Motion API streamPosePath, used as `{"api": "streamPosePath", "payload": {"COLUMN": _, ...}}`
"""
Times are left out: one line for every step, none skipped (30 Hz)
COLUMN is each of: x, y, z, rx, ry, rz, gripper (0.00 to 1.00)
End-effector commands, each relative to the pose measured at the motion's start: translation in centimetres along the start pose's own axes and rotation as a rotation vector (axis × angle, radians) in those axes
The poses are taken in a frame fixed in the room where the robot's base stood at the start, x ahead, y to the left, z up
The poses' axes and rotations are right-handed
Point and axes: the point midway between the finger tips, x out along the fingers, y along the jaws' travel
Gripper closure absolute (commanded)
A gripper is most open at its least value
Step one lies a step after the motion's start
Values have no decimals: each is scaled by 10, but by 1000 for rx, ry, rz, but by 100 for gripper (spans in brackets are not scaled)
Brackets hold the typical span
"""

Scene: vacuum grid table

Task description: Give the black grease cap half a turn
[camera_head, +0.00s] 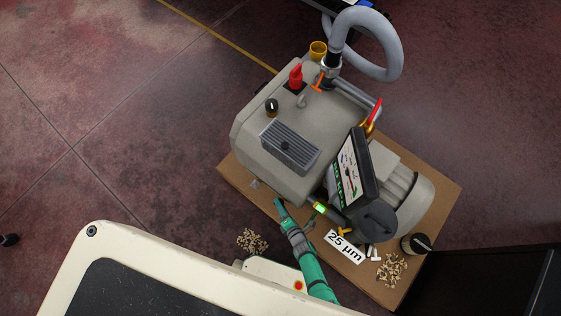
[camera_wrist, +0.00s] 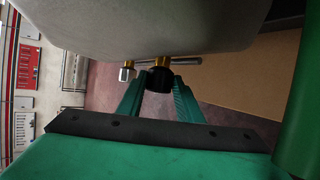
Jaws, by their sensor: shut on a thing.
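The black grease cap (camera_wrist: 158,80) sits on a brass fitting under the edge of the pale machine body in the wrist view. The green fingers of my gripper (camera_wrist: 158,88) are on both sides of it and shut on it. Any mark on the cap that tells its turn is not visible. In the head view my gripper (camera_head: 280,203) reaches the machine's front lower side, and I cannot make out the cap there.
A silver-ended fitting (camera_wrist: 127,73) is close left of the cap, and a thin metal rod (camera_wrist: 188,61) extends right. The beige machine (camera_head: 245,145) stands on a brown board (camera_head: 435,210). A tilted display panel (camera_head: 352,172) and a "25 µm" label (camera_head: 345,247) are right of my gripper.

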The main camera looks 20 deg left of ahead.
Motion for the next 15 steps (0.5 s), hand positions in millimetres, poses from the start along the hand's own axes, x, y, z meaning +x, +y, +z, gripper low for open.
{"api": "streamPosePath", "payload": {"x": 1, "y": -2, "z": -4, "rx": 5, "ry": 7, "rz": 13, "gripper": 90}}
{"api": "streamPosePath", "payload": {"x": 1, "y": -2, "z": -4, "rx": 10, "ry": 7, "rz": 24, "gripper": 90}}
{"api": "streamPosePath", "payload": {"x": 1, "y": -2, "z": -4, "rx": 15, "ry": 6, "rz": 38, "gripper": 90}}
{"api": "streamPosePath", "payload": {"x": 1, "y": -3, "z": -4, "rx": 18, "ry": 6, "rz": 47, "gripper": 90}}
{"api": "streamPosePath", "payload": {"x": 1, "y": -3, "z": -4, "rx": 22, "ry": 6, "rz": 55, "gripper": 90}}
{"api": "streamPosePath", "payload": {"x": 1, "y": -3, "z": -5, "rx": 28, "ry": 6, "rz": 68, "gripper": 90}}
{"api": "streamPosePath", "payload": {"x": 1, "y": -3, "z": -5, "rx": 31, "ry": 6, "rz": 76, "gripper": 90}}
{"api": "streamPosePath", "payload": {"x": 2, "y": -3, "z": -5, "rx": 33, "ry": 6, "rz": 84, "gripper": 90}}
{"api": "streamPosePath", "payload": {"x": 1, "y": -3, "z": -5, "rx": 37, "ry": 6, "rz": 93, "gripper": 90}}
{"api": "streamPosePath", "payload": {"x": 2, "y": -3, "z": -5, "rx": 40, "ry": 5, "rz": 100, "gripper": 90}}
{"api": "streamPosePath", "payload": {"x": 2, "y": -3, "z": -5, "rx": 43, "ry": 6, "rz": 106, "gripper": 90}}
{"api": "streamPosePath", "payload": {"x": 2, "y": -3, "z": -5, "rx": 45, "ry": 6, "rz": 113, "gripper": 90}}
{"api": "streamPosePath", "payload": {"x": 1, "y": -4, "z": -5, "rx": 48, "ry": 5, "rz": 119, "gripper": 90}}
{"api": "streamPosePath", "payload": {"x": 2, "y": -4, "z": -5, "rx": 49, "ry": 5, "rz": 123, "gripper": 90}}
{"api": "streamPosePath", "payload": {"x": 2, "y": -4, "z": -5, "rx": 51, "ry": 6, "rz": 129, "gripper": 90}}
